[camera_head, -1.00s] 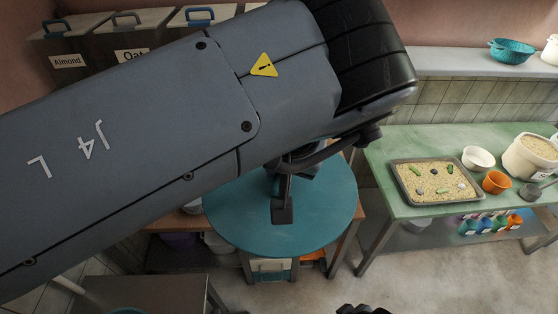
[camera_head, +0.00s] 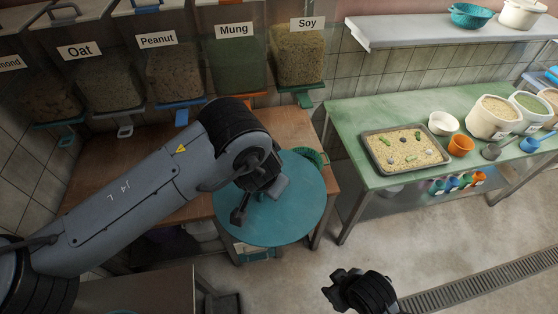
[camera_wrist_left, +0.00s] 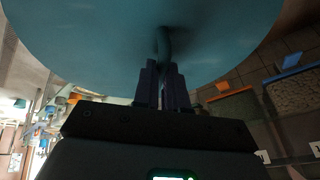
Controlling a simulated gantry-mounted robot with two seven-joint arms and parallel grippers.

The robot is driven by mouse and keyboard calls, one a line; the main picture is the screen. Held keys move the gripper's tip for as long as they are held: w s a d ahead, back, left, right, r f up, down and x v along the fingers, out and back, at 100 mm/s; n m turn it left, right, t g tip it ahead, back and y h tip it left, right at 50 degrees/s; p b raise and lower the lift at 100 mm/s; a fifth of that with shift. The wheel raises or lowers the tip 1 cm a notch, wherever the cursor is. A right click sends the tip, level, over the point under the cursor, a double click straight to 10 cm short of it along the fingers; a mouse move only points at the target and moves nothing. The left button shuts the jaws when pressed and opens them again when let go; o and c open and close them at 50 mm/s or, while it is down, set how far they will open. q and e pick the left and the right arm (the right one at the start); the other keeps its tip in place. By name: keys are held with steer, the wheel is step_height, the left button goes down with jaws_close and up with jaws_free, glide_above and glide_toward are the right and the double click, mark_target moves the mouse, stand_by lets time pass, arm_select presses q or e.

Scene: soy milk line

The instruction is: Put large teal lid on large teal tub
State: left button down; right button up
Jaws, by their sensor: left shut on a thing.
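The large teal lid (camera_head: 290,222) is a wide flat disc in the head view, in front of the wooden counter's right end. It fills the top of the left wrist view (camera_wrist_left: 100,40). My left gripper (camera_head: 258,198) is shut on the lid's handle (camera_wrist_left: 165,44), between its two fingers (camera_wrist_left: 162,82). I cannot identify the large teal tub for certain. A teal rim (camera_head: 316,157) shows partly behind the lid, and a sliver of teal (camera_head: 122,311) shows at the bottom edge. My right gripper (camera_head: 345,290) is low in the head view, its jaws unclear.
The wooden counter (camera_head: 110,150) stands under labelled dispensers, including Mung (camera_head: 234,60) and Soy (camera_head: 300,55). A green table (camera_head: 360,110) at right holds a grain tray (camera_head: 404,150), bowls and tubs. A metal table (camera_head: 150,292) is at lower left. Floor between is clear.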

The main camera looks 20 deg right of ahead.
arm_select(q)
steer(key=s+a+f+n+y+p, duration=0.25)
steer(key=a+f+n, duration=0.25)
steer(key=a+f, duration=2.05)
steer(key=s+a+f+p, duration=0.1)
steer(key=s+a+f, duration=0.2)
steer(key=s+a, duration=0.45)
steer(key=s+a+f+p, duration=0.1)
steer(key=s+a+f, duration=0.3)
steer(key=a, duration=0.7)
steer(key=s+a+f+p, duration=0.1)
steer(key=s+a, duration=0.7)
steer(key=a, duration=0.2)
steer(key=w+a+f+b, duration=0.3)
steer(key=w+a+b, duration=0.1)
steer(key=w+b, duration=0.5)
steer(key=shift+a+m+t+h+b, duration=0.3)
steer(key=shift+m+t+h, duration=0.1)
steer(key=shift+h, duration=0.05)
steer(key=shift+s+a+p, duration=0.1)
steer(key=shift+s+p, duration=0.05)
steer(key=shift+p, duration=0.35)
steer(key=shift+f, duration=0.6)
steer(key=c, duration=1.1)
jaws_free()
